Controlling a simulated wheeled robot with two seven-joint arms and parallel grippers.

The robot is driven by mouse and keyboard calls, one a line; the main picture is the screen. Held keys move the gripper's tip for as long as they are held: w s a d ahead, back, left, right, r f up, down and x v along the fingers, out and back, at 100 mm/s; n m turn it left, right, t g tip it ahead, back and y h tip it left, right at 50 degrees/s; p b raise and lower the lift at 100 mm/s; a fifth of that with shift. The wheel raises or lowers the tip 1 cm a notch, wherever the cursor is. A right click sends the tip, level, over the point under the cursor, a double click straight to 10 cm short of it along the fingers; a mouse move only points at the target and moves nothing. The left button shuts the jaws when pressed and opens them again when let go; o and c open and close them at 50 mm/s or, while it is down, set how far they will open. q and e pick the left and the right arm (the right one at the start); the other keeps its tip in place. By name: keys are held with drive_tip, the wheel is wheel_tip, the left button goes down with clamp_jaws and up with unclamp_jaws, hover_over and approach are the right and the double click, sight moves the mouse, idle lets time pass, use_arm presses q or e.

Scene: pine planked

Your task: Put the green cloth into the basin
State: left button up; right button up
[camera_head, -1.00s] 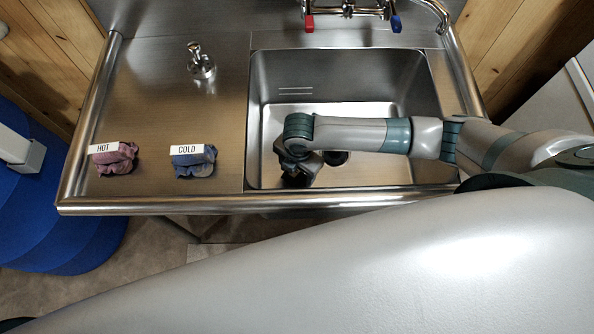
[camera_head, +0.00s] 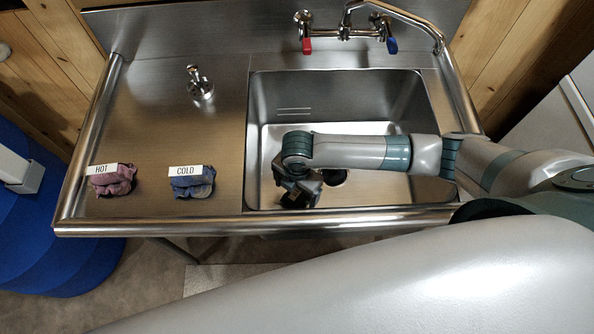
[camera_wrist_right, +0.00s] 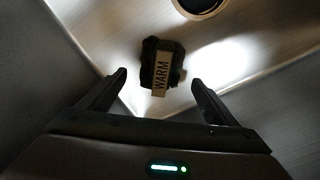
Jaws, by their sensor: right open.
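A dark, crumpled cloth (camera_wrist_right: 151,62) with a "WARM" label lies on the basin floor in the right wrist view. It looks dark greenish, but the shade is hard to tell. In the head view it is hidden under my right arm. My right gripper (camera_head: 298,192) is down inside the steel basin (camera_head: 400,88), near its left front corner. In the wrist view its fingers (camera_wrist_right: 158,79) are open and apart, with the cloth beyond the tips and nothing gripped. My left gripper is not in view.
A reddish cloth labelled HOT (camera_head: 112,183) and a blue cloth labelled COLD (camera_head: 193,184) lie on the drainboard left of the basin. A soap pump (camera_head: 200,85) stands behind them. The faucet (camera_head: 345,30) has red and blue levers. The drain (camera_wrist_right: 197,4) shows.

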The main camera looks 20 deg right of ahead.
wheel_tip(320, 180, up, 16)
drive_tip(key=b, duration=0.1)
drive_tip(key=shift+s+d, duration=0.15)
drive_tip(key=shift+s, duration=0.05)
idle(1.2)
